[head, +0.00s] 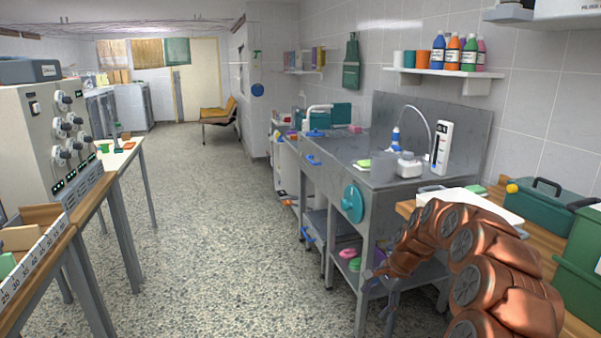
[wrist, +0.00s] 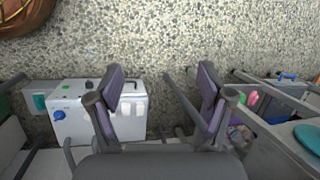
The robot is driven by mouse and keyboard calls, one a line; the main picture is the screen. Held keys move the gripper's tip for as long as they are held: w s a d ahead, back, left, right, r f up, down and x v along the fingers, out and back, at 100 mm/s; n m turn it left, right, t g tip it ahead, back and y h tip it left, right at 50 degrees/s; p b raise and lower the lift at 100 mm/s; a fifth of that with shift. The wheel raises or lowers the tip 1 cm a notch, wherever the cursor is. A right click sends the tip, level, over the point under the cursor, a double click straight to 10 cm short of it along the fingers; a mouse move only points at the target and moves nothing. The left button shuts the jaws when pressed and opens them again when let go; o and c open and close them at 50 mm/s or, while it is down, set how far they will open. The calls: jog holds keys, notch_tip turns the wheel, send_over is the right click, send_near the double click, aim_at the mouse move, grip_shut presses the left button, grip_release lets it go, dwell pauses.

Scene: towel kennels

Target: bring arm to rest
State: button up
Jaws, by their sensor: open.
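My gripper (wrist: 160,80) is open in the wrist view, its two dark fingers with purple-grey pads standing well apart. Nothing is held between them; speckled floor and part of a white unit show behind. In the head view my copper-coloured arm curves from the lower right over the wooden counter toward the steel sink bench (head: 345,150). Its far end hangs low in front of that bench, where the gripper (head: 383,290) is small and partly hard to make out.
A white unit with a blue knob (wrist: 100,112) lies below the gripper. The wooden counter (head: 408,207) carries a white tray and a green toolbox (head: 548,205). A bench with a control box (head: 35,130) stands left. The speckled floor (head: 210,240) between is clear.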

jog(key=s+a+r+n+g+p, duration=0.1)
jog(key=s+a+r+n+p, duration=0.25)
jog(key=s+r, duration=0.6)
jog(key=s+a+r+n+g+p, duration=0.1)
jog(key=s+a+r+n+p, duration=0.25)
jog(key=s+r, duration=0.6)
jog(key=s+d+r+n+h+p, duration=0.1)
jog(key=s+r+p, duration=0.1)
jog(key=s, duration=0.7)
jog(key=s+d+r+n+h+p, duration=0.1)
jog(key=s+d+r+n+p, duration=0.1)
jog(key=s, duration=0.7)
jog(key=s+d+r+n+g+h+p, duration=0.1)
jog(key=s+r+n+p, duration=0.1)
jog(key=s, duration=0.7)
jog(key=shift+s+d+r+h+p, duration=0.25)
jog(key=shift+s+h+p, duration=0.15)
jog(key=shift+p, duration=0.35)
